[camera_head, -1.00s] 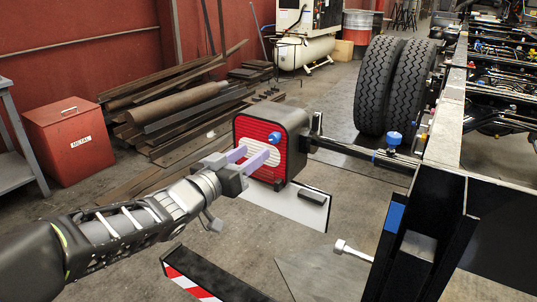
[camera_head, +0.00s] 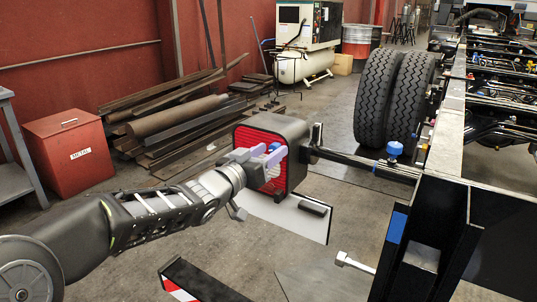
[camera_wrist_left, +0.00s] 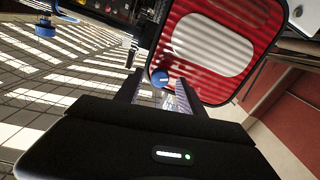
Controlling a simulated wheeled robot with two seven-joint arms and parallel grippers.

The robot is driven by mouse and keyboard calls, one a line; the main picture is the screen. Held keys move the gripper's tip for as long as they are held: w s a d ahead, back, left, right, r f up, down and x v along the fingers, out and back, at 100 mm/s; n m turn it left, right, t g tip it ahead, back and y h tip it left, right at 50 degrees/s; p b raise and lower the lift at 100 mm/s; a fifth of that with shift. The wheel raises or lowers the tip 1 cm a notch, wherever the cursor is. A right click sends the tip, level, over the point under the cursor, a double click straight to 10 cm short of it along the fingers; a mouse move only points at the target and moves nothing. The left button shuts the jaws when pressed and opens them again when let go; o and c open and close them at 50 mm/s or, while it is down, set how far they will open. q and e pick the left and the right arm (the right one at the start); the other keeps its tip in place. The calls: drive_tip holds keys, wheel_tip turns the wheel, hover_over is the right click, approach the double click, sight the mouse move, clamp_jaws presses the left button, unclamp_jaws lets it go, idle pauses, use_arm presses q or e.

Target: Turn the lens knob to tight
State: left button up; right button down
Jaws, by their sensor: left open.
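The lens knob is a small blue knob (camera_head: 274,146) on the red ribbed face of a lamp (camera_head: 262,137) with a black housing. In the head view my left gripper (camera_head: 271,153) is in front of the lamp face, and its fingers partly hide the knob. In the left wrist view the knob (camera_wrist_left: 160,79) shows near the lamp's lower left corner, between the tips of the open fingers (camera_wrist_left: 160,88). I cannot tell whether a finger touches it. The knob's setting is not readable. My right gripper is not in view.
The lamp sits by a black crossbar (camera_head: 362,164), which carries another blue knob (camera_head: 394,149). A white panel (camera_head: 285,216) hangs below the lamp. Black frame beams (camera_head: 428,240) stand at the right. Two tyres (camera_head: 395,95) are behind. Open floor lies at the left.

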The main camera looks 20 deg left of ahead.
use_arm(q)
clamp_jaws()
idle(0.5)
